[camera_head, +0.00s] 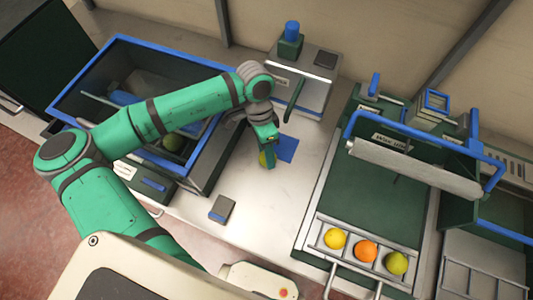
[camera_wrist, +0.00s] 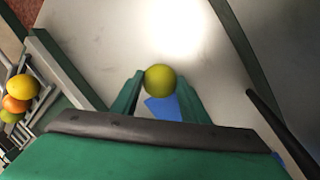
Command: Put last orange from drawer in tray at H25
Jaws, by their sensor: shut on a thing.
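My gripper (camera_head: 266,150) is shut on a yellow-green orange (camera_head: 263,160), over the pale worktop beside a blue square. In the wrist view the orange (camera_wrist: 160,78) sits between the two green fingertips (camera_wrist: 160,88). The tray (camera_head: 318,246) at the front right holds a row of three fruits: a yellow one (camera_head: 335,238), an orange one (camera_head: 365,251) and a yellow-green one (camera_head: 396,263). The blue-rimmed drawer box (camera_head: 100,66) at the left is partly hidden by my arm; a greenish round thing (camera_head: 172,142) shows in it. I cannot read an H25 label.
The blue square (camera_head: 287,149) lies flat on the worktop (camera_head: 270,215). A small grey block (camera_head: 222,209) sits nearer the front. A grey machine (camera_head: 310,75) with a green lever stands behind. A roller under a blue frame (camera_head: 420,135) stands beyond the tray. Bare worktop lies between gripper and tray.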

